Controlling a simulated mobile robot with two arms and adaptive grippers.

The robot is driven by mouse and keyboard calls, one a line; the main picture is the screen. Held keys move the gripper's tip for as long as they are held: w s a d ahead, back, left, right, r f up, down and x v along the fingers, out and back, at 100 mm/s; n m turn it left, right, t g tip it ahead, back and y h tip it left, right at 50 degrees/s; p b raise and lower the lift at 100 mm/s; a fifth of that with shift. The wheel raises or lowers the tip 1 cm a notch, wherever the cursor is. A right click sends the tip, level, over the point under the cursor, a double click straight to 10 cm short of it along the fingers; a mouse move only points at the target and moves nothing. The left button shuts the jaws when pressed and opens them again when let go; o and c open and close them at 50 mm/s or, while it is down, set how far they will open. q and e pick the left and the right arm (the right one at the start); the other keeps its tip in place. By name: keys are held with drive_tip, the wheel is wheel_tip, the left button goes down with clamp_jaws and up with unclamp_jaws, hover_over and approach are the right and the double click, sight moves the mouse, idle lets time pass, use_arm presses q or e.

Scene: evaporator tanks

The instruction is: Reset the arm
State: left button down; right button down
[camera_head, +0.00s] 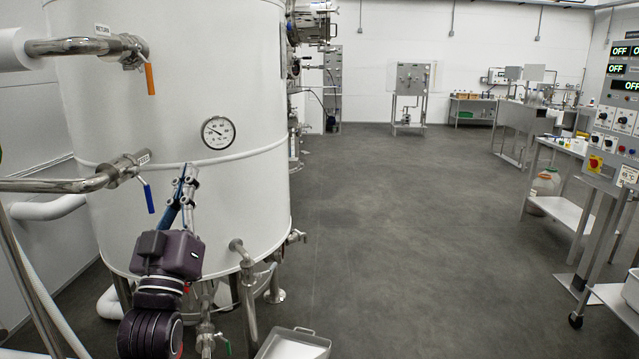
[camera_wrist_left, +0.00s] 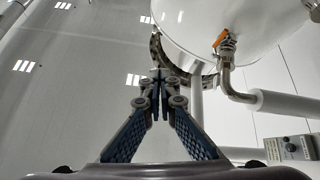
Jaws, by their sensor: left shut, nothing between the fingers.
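My left gripper (camera_head: 187,172) is raised in front of the large white tank (camera_head: 255,110), with its fingers pointing up. It is shut with nothing between the fingers. In the left wrist view the gripper (camera_wrist_left: 158,78) shows its two fingertips together, with the tank above and behind them. Beside it in the head view is a pipe valve with a blue handle (camera_head: 149,198), a little to the left of the fingertips. I cannot tell whether they touch, but a gap shows in the picture. My right gripper is not in view.
An orange-handled valve (camera_head: 150,79) on the return pipe is above; it also shows in the left wrist view (camera_wrist_left: 221,39). A round gauge (camera_head: 218,132) is on the tank. A metal tray (camera_head: 295,345) is below. A control panel (camera_head: 615,120) stands at right. The middle floor is clear.

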use_arm(q)
drive_tip(key=w+d+f+m+g+h, duration=0.1)
drive_tip(key=w+f+g, duration=0.2)
drive_tip(key=f, duration=1.2)
drive_tip(key=w+d+f+m+g, duration=0.1)
drive_tip(key=w+f+g, duration=0.25)
drive_tip(key=f, duration=1.15)
drive_tip(key=s+d+f+m+g, duration=0.1)
drive_tip(key=s+f+g, duration=0.3)
drive_tip(key=f, duration=1.2)
drive_tip(key=s+f+g, duration=0.2)
drive_tip(key=s+f, duration=0.4)
drive_tip(key=f, duration=0.9)
drive_tip(key=s+f+m+g, duration=0.1)
drive_tip(key=s+f+g, duration=0.5)
drive_tip(key=s+f, duration=1.75)
drive_tip(key=s+a+f+g, duration=0.1)
drive_tip(key=s+f+g, duration=0.1)
drive_tip(key=s, duration=0.8)
drive_tip(key=s+a+f+m+g, duration=0.1)
drive_tip(key=s+f, duration=0.3)
drive_tip(key=s, duration=0.6)
drive_tip(key=s+a+f+g+p, duration=0.1)
drive_tip(key=s+f+g, duration=0.2)
drive_tip(key=s, duration=0.7)
drive_tip(key=shift+y, duration=0.3)
